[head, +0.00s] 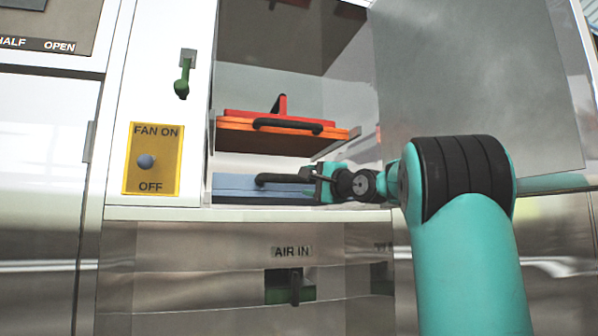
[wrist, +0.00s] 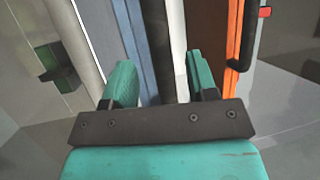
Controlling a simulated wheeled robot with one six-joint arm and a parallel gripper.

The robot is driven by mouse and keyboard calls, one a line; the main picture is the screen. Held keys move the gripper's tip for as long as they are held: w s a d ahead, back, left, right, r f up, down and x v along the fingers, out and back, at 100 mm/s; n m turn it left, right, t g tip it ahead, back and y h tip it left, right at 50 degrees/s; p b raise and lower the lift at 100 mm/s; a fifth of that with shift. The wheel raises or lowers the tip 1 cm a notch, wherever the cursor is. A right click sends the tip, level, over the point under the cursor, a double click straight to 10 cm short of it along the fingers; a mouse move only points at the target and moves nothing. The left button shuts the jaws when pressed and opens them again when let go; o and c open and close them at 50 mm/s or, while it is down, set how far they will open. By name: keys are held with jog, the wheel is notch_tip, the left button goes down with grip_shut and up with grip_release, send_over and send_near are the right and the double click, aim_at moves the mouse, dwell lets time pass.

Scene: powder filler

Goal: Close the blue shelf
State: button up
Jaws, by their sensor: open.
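The blue shelf (head: 236,188) sits low in the open cabinet bay, below the orange shelf, with a black bar handle (head: 272,179) on its front. In the wrist view the blue shelf (wrist: 137,50) is a blue strip beside the left finger, and its dark handle (wrist: 156,45) runs between the fingers. My gripper (head: 315,178) is open at the right end of the handle. In the wrist view my gripper (wrist: 161,68) has its fingers apart on either side of the handle. Contact cannot be told. My gripper hides the shelf's right end.
The orange shelf (head: 235,136) with a black handle and a red piece (head: 250,115) is above. A grey translucent panel (head: 480,70) stands at the right. A fan switch (head: 146,162) and a green latch (head: 183,80) are left. The AIR IN lever (head: 295,287) is below.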

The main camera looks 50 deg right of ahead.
aim_at(280, 193)
jog(key=p+x, duration=0.1)
jog(key=x, duration=0.4)
jog(key=shift+w+p, duration=0.1)
jog(key=shift+p, duration=0.25)
